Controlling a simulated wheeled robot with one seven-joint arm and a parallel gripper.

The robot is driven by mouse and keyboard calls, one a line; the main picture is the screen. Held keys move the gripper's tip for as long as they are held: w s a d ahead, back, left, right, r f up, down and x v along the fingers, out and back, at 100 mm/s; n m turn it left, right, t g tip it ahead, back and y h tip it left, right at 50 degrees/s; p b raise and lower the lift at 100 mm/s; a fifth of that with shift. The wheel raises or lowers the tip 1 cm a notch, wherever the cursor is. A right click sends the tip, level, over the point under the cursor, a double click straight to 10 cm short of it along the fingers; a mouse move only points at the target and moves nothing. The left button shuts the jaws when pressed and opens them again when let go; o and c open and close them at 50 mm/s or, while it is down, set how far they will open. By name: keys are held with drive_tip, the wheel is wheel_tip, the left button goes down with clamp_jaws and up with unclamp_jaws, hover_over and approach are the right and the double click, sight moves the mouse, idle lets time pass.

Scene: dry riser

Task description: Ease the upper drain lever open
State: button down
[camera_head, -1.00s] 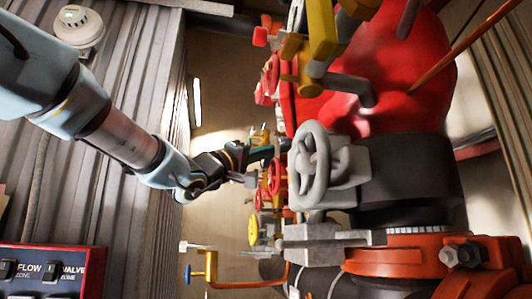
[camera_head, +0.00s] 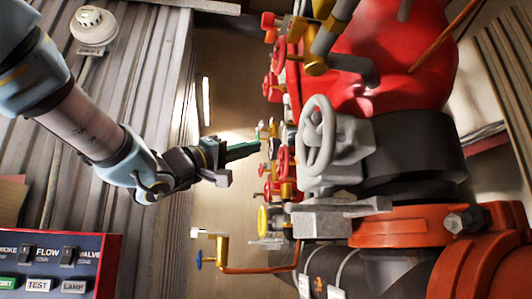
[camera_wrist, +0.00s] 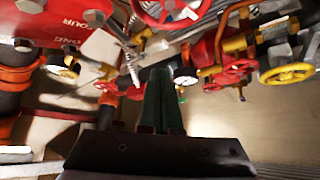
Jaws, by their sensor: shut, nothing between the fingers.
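My gripper (camera_head: 256,146) is shut and empty, with its dark green fingers pointing right at a cluster of small brass and red valves (camera_head: 283,165). In the picture its tips end just left of the cluster; whether they touch anything is unclear. In the wrist view the shut fingers (camera_wrist: 157,78) point up among red and yellow handwheels and white gauges.
A large grey handwheel (camera_head: 317,137) and a red valve body (camera_head: 400,70) stand right of my gripper. A control panel (camera_head: 60,262) is at lower left. Free room lies left of the valves.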

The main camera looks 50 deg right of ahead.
drive_tip(key=shift+w+v, duration=0.2)
drive_tip(key=shift+v, duration=0.85)
